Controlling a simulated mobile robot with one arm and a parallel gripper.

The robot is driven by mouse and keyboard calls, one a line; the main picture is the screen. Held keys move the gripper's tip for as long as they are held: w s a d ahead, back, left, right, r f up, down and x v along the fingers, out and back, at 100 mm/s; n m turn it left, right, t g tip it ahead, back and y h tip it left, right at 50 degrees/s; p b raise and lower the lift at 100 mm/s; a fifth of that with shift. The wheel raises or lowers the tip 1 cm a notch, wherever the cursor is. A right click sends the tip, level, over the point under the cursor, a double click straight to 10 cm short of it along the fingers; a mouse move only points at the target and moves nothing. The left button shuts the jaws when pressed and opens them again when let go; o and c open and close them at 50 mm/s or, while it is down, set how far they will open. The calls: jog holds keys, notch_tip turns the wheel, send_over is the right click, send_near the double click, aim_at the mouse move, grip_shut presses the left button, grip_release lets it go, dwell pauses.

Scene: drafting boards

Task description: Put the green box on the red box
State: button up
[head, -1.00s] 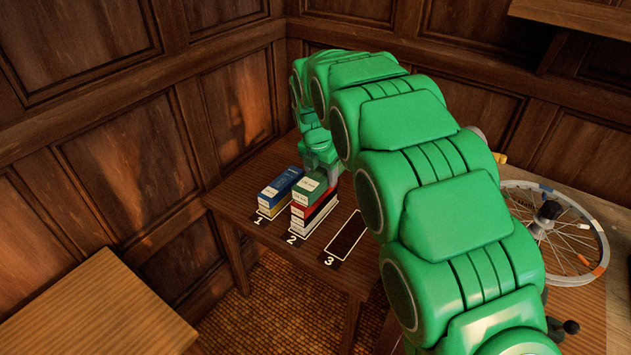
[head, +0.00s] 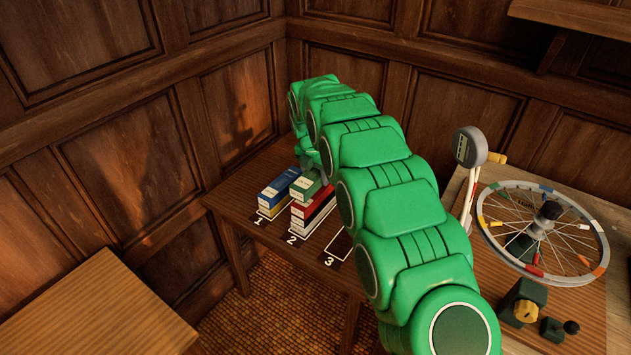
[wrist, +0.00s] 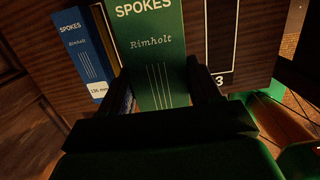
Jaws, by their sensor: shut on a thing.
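The green box (head: 304,189) is at spot 2, above the red box (head: 318,208). In the head view I see no clear gap between them, but I cannot tell whether its full weight rests there. My gripper (wrist: 158,88) is shut on the green box, with one dark finger on each side. In the wrist view the green box (wrist: 155,45) shows its top face with "SPOKES" and "Rimholt" lettering. The red box is hidden beneath it there. My arm covers part of the stack's far side in the head view.
At spot 1, close on the left, a blue box (head: 280,184) lies on a yellow box (head: 271,208). The outlined spot 3 (head: 340,245) looks empty where visible. A spoked wheel (head: 541,230) and a round gauge (head: 469,147) stand on the right bench.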

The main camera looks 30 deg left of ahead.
aim_at(312, 173)
jog(key=shift+w+a+f, duration=0.3)
jog(key=shift+a+f, duration=0.05)
jog(key=shift+f, duration=1.6)
jog(key=shift+d+f, duration=0.1)
jog(key=o, duration=1.2)
jog(key=r, duration=0.4)
jog(key=s+r, duration=0.1)
jog(key=r, duration=0.3)
jog(key=s+r, duration=0.1)
jog(key=r, duration=0.3)
jog(key=shift+w+r, duration=0.1)
